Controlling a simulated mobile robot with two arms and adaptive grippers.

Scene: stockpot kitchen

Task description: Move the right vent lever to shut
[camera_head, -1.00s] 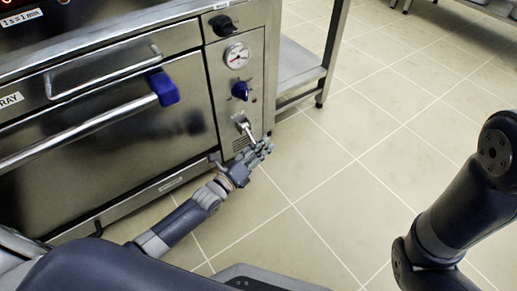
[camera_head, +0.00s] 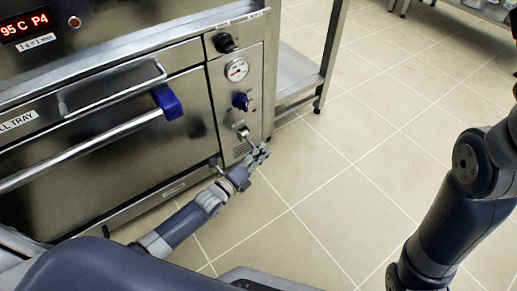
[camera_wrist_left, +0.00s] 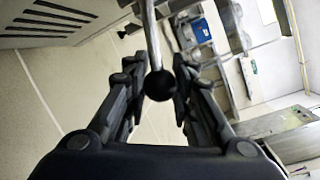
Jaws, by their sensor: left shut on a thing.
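The vent lever (camera_head: 245,134) sticks out low on the control panel at the right of the oven front, under a blue knob. My left gripper (camera_head: 260,153) is at its outer end. In the left wrist view, the lever's metal rod (camera_wrist_left: 152,40) ends in a black ball (camera_wrist_left: 160,84) between the two fingers of my left gripper (camera_wrist_left: 157,72). The gripper is shut on the lever near the ball. The exact finger contact is hard to see. My right gripper is out of view; only its arm shows at the right.
Above the lever are the blue knob (camera_head: 240,102), a round gauge (camera_head: 236,70) and a black knob (camera_head: 225,43). The oven door's long bar handle (camera_head: 80,150) runs at the left. A steel shelf stand (camera_head: 300,75) is beside the oven. The tiled floor (camera_head: 330,170) is open to the right.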

